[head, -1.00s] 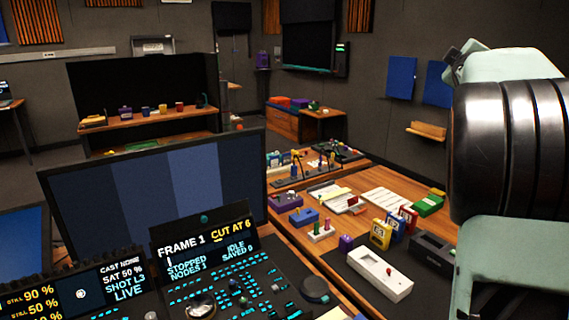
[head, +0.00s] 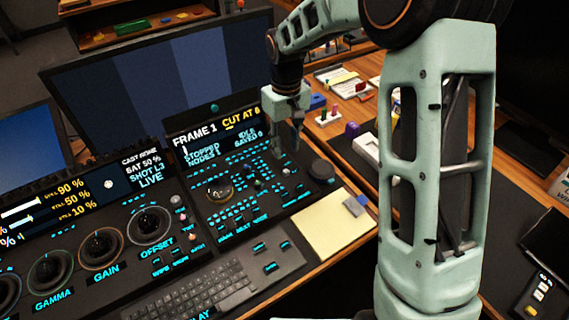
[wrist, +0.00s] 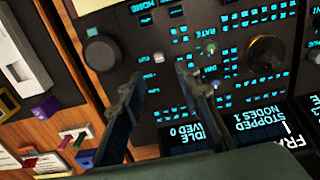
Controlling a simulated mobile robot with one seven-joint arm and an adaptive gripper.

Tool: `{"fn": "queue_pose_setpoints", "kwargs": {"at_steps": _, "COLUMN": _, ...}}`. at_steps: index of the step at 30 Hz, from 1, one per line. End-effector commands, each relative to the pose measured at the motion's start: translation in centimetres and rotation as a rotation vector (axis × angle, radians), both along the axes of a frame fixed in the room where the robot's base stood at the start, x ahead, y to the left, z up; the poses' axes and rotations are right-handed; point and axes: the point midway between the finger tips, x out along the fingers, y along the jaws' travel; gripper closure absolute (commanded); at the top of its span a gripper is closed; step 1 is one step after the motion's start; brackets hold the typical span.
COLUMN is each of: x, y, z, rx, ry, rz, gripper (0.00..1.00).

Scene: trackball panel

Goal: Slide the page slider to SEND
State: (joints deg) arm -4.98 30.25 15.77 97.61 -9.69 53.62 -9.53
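The black control panel (head: 240,190) has cyan lights, a trackball (head: 218,190) and several small knobs; it also shows in the wrist view (wrist: 185,40). No label reading PAGE or SEND is legible, so I cannot tell which control is the page slider. A small pale knob (wrist: 158,57) shows near the round black dial (wrist: 103,53) in the wrist view. My gripper (head: 287,145) hangs above the panel's back right part, by the right end of its screen. In the wrist view my gripper (wrist: 158,76) has its fingers apart, with nothing between them.
The panel's screen (head: 215,135) rises at its back, with a large monitor (head: 165,75) behind. A yellow notepad (head: 325,228) and keyboard (head: 205,285) lie in front. Small coloured objects stand on the wooden desk to the right. My arm hides part of that desk.

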Motion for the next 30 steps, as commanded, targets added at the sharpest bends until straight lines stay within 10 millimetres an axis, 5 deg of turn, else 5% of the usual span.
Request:
{"fn": "queue_pose_setpoints", "kwargs": {"at_steps": 9, "x": -0.1, "y": -0.1, "z": -6.2, "rx": -0.001, "ry": 0.002, "rz": 0.001, "gripper": 0.70}}
{"fn": "queue_pose_setpoints", "kwargs": {"at_steps": 15, "x": 0.0, "y": 0.0, "z": -8.7, "rx": -0.001, "ry": 0.000, "rz": 0.001, "gripper": 0.70}}
{"fn": "queue_pose_setpoints", "kwargs": {"at_steps": 27, "x": 0.1, "y": -0.1, "z": -9.4, "rx": -0.001, "ry": -0.003, "rz": 0.000, "gripper": 0.70}}
{"fn": "queue_pose_setpoints", "kwargs": {"at_steps": 30, "x": 0.1, "y": -0.1, "z": -9.4, "rx": -0.001, "ry": -0.003, "rz": 0.000, "gripper": 0.81}}
